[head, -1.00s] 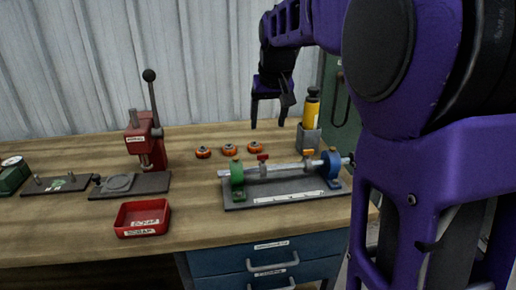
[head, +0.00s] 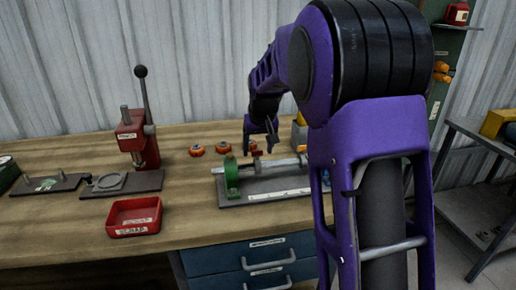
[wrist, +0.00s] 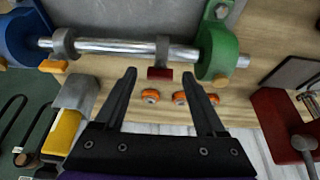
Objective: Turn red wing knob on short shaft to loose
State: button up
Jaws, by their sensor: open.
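The red wing knob (wrist: 160,73) sits on a grey collar on the silver shaft (wrist: 110,46), close to the green support (wrist: 219,50). In the head view the knob (head: 256,153) stands up from the shaft near the green support (head: 231,178). My gripper (wrist: 159,76) is open, its two dark fingertips to either side of the red knob in the wrist view, with visible gaps. In the head view my gripper (head: 259,142) is just above the knob. Whether the fingertips reach the knob's height, I cannot tell.
A yellow-orange knob (wrist: 53,66) sits on another collar towards the blue support (wrist: 20,40). Several orange pucks (head: 222,147) lie behind the fixture. A red press (head: 138,138) and red scrap tray (head: 134,216) stand left. My arm hides the fixture's right end in the head view.

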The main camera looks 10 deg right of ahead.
grip_shut()
jog(key=shift+n, duration=0.3)
jog(key=n+y, duration=0.1)
jog(key=n, duration=0.2)
jog(key=shift+d, duration=0.2)
jog(key=n+y+p, duration=0.1)
jog(key=n, duration=0.1)
jog(key=n+g+y, duration=0.1)
jog(key=n, duration=0.2)
jog(key=shift+w+d+p, duration=0.15)
jog(key=shift+p, duration=0.25)
jog(key=n+g+p, duration=0.1)
jog(key=n, duration=0.1)
jog(key=n+y+p, duration=0.1)
jog(key=n, duration=0.1)
jog(key=shift+w+d+r+n+g, duration=0.1)
jog(key=shift+w+r+n+g, duration=0.05)
jog(key=shift+n+g, duration=0.25)
jog(key=shift+w+n+g+y+p, duration=0.15)
jog(key=shift+n+g+p, duration=0.3)
jog(key=shift+n+p, duration=0.55)
jog(key=shift+w+n+g+y+p, duration=0.15)
jog(key=shift+n+g+p, duration=0.45)
jog(key=shift+n, duration=0.7)
jog(key=shift+s, duration=0.1)
